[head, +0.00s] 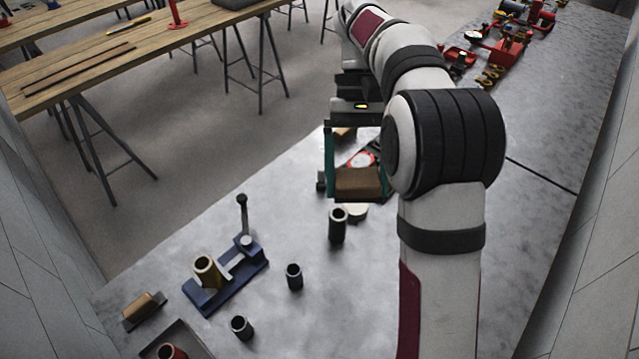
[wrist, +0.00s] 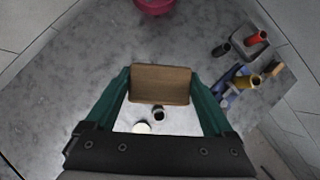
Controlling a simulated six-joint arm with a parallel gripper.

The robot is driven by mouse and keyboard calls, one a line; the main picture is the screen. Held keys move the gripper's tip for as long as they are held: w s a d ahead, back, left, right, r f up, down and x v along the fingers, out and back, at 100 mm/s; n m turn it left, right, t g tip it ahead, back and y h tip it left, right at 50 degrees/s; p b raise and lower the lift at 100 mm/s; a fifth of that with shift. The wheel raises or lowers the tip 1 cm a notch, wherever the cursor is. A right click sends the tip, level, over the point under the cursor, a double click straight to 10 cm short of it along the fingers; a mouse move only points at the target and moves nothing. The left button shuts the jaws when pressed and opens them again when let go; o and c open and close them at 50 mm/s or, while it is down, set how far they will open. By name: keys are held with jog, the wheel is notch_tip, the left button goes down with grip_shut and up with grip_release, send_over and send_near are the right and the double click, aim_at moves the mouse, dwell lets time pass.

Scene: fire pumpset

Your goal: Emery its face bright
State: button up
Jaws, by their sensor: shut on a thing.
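My gripper (head: 357,186) has teal fingers shut on a brown block (head: 358,182), held above the grey bench. In the wrist view the block (wrist: 160,84) spans the gap between both fingers. A pale round disc (head: 357,212) lies on the bench below the block, beside a dark upright hollow cylinder (head: 338,227). The disc (wrist: 142,128) also shows in the wrist view, apart from the block. A blue clamp fixture (head: 225,283) holds a brass-coloured hollow cylinder (head: 206,269). I cannot tell which face the task means.
Two short dark cylinders stand at the front, one (head: 294,277) right of the fixture and one (head: 241,328) nearer. A wooden-backed brush or block (head: 144,309) lies at left. A tray (head: 190,343) holds a red cylinder (head: 170,352). Red parts (head: 500,50) stand far right.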

jog(key=a+f+m+y, duration=0.15)
jog(key=a+f, duration=0.35)
jog(key=a, duration=0.7)
jog(key=m+t+y, duration=0.2)
jog(key=m+y, duration=0.1)
jog(key=m, duration=0.4)
send_over(203, 263)
notch_tip(203, 263, down, 5)
jog(key=shift+d+r, duration=0.1)
jog(key=shift+d, duration=0.05)
jog(key=shift+a+f, duration=0.25)
jog(key=shift+f, duration=2.55)
jog(key=shift+f, duration=0.35)
jog(key=shift+d, duration=0.1)
jog(key=shift+s+d, duration=0.95)
jog(key=shift+s, duration=0.1)
jog(key=shift+w+a, duration=2)
jog(key=shift+w, duration=0.05)
